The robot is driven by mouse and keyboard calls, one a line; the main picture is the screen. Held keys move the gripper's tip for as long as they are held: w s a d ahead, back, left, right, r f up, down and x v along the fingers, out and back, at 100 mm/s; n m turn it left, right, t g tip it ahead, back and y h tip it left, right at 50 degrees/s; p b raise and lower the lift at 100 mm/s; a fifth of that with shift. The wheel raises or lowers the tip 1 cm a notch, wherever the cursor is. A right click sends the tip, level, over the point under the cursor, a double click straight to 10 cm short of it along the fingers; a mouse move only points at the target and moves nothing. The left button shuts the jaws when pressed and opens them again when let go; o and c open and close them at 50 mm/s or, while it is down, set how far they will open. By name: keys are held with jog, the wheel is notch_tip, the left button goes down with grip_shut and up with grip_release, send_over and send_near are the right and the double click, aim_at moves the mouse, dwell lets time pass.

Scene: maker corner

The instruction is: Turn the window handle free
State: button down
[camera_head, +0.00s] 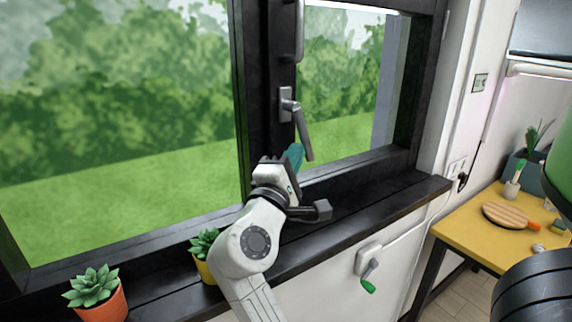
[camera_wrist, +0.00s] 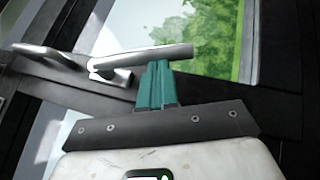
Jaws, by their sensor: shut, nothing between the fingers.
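The window handle (camera_head: 303,131) is a grey lever on a small plate on the black middle frame of the window. It hangs down, tilted slightly to the right. It also shows in the wrist view (camera_wrist: 150,57). My gripper (camera_head: 297,152) is at the lower end of the lever. Its green fingers are shut with nothing between them. In the wrist view the fingertips (camera_wrist: 157,66) meet the edge of the lever near its free end; I cannot tell whether they touch it.
A black sill (camera_head: 345,215) runs below the window. A succulent in an orange pot (camera_head: 104,305) and one in a yellow pot (camera_head: 205,269) stand on it. A crank with a green knob (camera_head: 369,284) is on the wall. A yellow table (camera_head: 470,235) stands at the right.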

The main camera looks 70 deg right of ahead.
aim_at(311, 150)
jog(key=s+d+n+t+h+b, duration=0.1)
jog(key=n+b, duration=0.1)
jog(key=s+d+n+t+h+b, duration=0.1)
jog(key=d+n+t+h, duration=0.1)
jog(key=shift+s+f+n+b, duration=0.1)
jog(key=shift+s+n+b, duration=0.1)
jog(key=shift+n+b, duration=0.15)
jog(key=s+d+r+n+t+h, duration=0.1)
jog(key=s+d+r+n+t, duration=0.1)
jog(key=s+d+r+n, duration=0.1)
jog(key=shift+d+r+h, duration=0.3)
jog(key=shift+d+r, duration=0.35)
jog(key=shift+r, duration=0.45)
jog(key=shift+r, duration=0.1)
jog(key=b+v, duration=0.5)
jog(key=v, duration=0.6)
